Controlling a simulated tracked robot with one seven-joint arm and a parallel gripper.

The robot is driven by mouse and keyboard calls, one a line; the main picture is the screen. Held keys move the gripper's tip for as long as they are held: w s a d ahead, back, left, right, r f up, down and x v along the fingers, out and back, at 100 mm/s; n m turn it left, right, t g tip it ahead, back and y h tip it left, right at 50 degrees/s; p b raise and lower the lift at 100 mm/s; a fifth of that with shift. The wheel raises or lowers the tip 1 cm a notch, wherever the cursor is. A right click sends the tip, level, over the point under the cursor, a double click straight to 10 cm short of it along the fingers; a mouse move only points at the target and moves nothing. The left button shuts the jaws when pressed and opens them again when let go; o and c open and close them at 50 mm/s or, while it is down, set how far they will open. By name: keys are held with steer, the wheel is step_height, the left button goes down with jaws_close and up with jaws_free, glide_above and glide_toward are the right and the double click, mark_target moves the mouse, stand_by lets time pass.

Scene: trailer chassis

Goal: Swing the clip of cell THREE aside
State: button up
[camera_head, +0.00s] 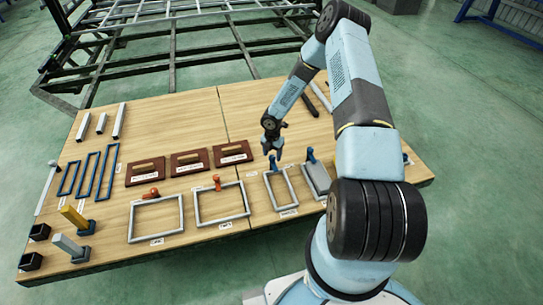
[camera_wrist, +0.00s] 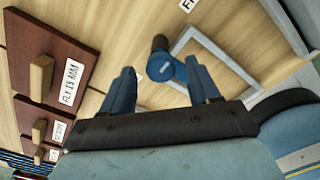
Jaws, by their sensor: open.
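A blue clip (camera_wrist: 165,64) with a round upright knob lies between my two fingers in the wrist view, at the edge of a light grey rectangular frame (camera_wrist: 222,48). In the head view this clip (camera_head: 273,163) is at the top of the third grey frame (camera_head: 293,187) from the left. The cell labels are too small to read there. My gripper (camera_wrist: 156,72) is open and points down over the clip, one finger on each side in the picture. I cannot tell whether the fingers touch it.
Two frames with orange clips (camera_head: 217,183) lie to the left. A fourth cell with another blue clip (camera_head: 311,155) stands close on the right. Brown boards with wooden handles (camera_head: 190,161) lie to the left behind. Upright yellow (camera_head: 73,216) and grey blocks stand at the front left.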

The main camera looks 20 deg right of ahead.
steer(key=shift+f, duration=0.45)
